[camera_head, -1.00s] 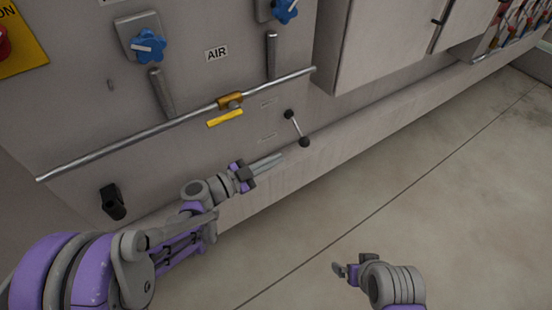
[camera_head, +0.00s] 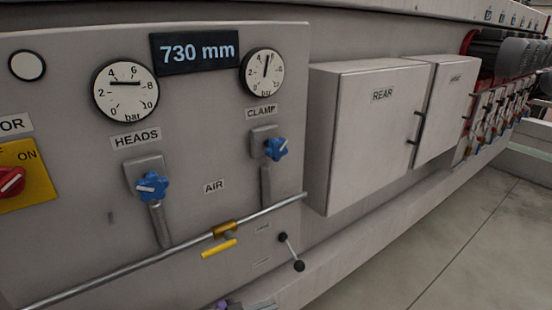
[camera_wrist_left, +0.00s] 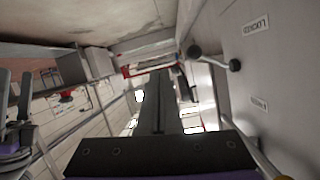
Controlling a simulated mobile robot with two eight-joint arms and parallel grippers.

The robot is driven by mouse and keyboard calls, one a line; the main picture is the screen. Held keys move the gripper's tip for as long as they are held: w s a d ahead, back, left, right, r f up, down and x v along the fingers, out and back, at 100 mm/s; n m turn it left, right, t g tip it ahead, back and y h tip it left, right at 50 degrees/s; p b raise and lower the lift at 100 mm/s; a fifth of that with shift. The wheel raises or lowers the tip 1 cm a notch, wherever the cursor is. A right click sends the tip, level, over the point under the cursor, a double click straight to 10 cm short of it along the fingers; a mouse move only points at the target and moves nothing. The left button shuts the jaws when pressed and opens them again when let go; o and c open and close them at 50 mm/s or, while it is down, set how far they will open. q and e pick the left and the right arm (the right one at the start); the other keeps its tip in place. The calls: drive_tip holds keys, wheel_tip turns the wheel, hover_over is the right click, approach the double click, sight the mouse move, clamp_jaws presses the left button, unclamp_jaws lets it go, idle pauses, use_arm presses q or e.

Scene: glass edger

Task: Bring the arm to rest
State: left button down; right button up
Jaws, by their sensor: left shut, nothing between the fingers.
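My left gripper (camera_head: 258,306) just shows at the bottom edge of the head view, mostly cut off, in front of the lower part of the machine panel (camera_head: 80,230). In the left wrist view its long grey fingers (camera_wrist_left: 158,105) lie together, shut and empty. They are apart from the black-knobbed lever (camera_head: 291,251), which also shows in the left wrist view (camera_wrist_left: 212,60). My right gripper is not in the head view.
A pipe (camera_head: 120,271) with a yellow-handled valve (camera_head: 219,249) crosses the panel. Two blue knobs (camera_head: 153,186) (camera_head: 276,149) sit below round gauges (camera_head: 125,91) (camera_head: 263,72). A cabinet marked REAR (camera_head: 365,140) juts out to the right. Open floor (camera_head: 470,245) lies at lower right.

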use_arm(q)
drive_tip(key=s+a+r+n+g+y+p, duration=0.2)
drive_tip(key=s+a+n+y+p, duration=0.4)
drive_tip(key=s+a+n+y, duration=0.5)
drive_tip(key=s+a+n, duration=0.2)
drive_tip(key=s+a, duration=0.2)
drive_tip(key=s, duration=0.3)
drive_tip(key=shift+s+g, duration=0.15)
drive_tip(key=shift+g, duration=0.15)
